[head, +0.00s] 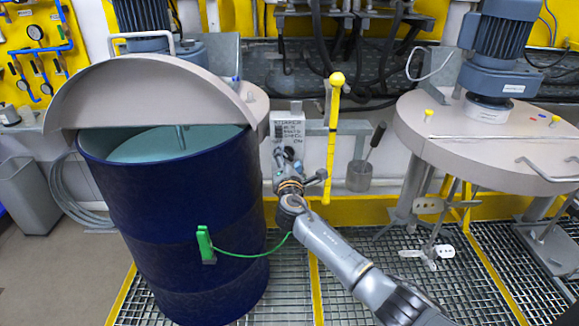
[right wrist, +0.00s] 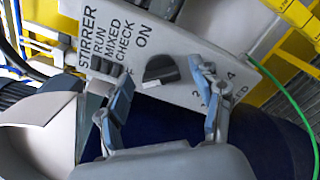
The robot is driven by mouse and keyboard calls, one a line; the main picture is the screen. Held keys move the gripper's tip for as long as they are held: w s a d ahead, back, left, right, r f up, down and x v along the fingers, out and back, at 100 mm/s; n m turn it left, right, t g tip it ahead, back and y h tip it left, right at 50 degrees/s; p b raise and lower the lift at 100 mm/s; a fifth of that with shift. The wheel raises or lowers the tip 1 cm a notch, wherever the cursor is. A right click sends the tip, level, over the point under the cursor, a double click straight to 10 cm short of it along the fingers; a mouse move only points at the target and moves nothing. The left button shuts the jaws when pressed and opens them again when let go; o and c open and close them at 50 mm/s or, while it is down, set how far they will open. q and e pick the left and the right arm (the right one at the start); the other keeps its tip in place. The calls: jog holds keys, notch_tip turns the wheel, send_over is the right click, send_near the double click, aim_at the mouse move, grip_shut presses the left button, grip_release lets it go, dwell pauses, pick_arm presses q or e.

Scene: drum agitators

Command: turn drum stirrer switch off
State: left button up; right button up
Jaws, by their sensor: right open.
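The stirrer control panel (head: 289,126) is a light box with black lettering behind the blue drum (head: 180,225). In the right wrist view the panel (right wrist: 205,45) shows "STIRRER RUN MIXED CHECK", "ON" and some numbers. Its black rotary switch (right wrist: 160,70) lies just beyond my fingertips; which label it points to I cannot tell. My right gripper (head: 288,158) is in front of the panel, below its lettering. In the wrist view the right gripper (right wrist: 155,82) is open, with one finger on each side of the switch; contact is unclear. A finger hides part of the lettering. My left gripper is not in view.
The drum's raised half lid (head: 150,90) stands left of the panel. A green clamp (head: 205,244) on the drum has a green cable. A yellow upright bar (head: 333,130) stands close to the right of my gripper. A second agitator lid (head: 480,140) is farther right.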

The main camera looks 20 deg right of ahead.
jog(key=v, duration=1.1)
jog(key=shift+s, duration=0.4)
jog(key=shift+a, duration=0.1)
